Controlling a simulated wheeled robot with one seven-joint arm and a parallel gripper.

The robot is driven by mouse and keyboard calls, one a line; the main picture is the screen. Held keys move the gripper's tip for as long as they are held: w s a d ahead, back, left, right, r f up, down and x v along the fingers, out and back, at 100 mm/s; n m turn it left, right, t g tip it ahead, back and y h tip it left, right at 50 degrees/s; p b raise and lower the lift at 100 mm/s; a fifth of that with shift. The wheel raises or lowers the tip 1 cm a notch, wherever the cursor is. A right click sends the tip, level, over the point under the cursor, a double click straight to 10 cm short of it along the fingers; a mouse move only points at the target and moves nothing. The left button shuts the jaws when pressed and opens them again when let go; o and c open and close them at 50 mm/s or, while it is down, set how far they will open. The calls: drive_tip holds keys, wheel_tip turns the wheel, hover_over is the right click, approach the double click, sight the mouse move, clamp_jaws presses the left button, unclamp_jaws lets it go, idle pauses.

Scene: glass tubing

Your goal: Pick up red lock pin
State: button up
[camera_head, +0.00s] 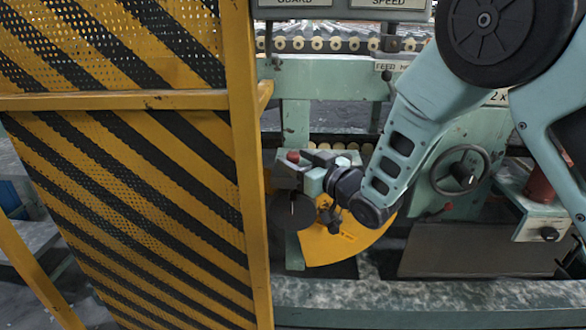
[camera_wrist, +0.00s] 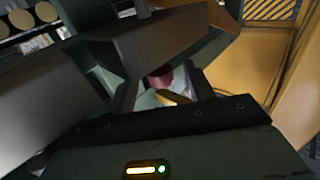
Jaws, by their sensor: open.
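The red lock pin (camera_head: 293,156) shows in the head view as a small red knob at the machine's middle, above a dark round disc. My gripper (camera_head: 303,168) is right at it, its wrist coming in from the right. In the wrist view a red rounded part (camera_wrist: 160,77), seemingly the pin's head, shows in a gap near the middle. Grey blocks of the gripper hide most of what lies around it. My gripper is open; I cannot tell whether a finger touches the pin.
A yellow-and-black striped guard panel (camera_head: 130,190) stands close on the left of the gripper. A yellow curved plate (camera_head: 345,240) is below it. A handwheel (camera_head: 460,172) is to the right. Rollers (camera_head: 340,44) run along the top.

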drive_tip(key=shift+x, duration=0.9)
drive_tip(key=shift+c, duration=0.3)
drive_tip(key=c, duration=1)
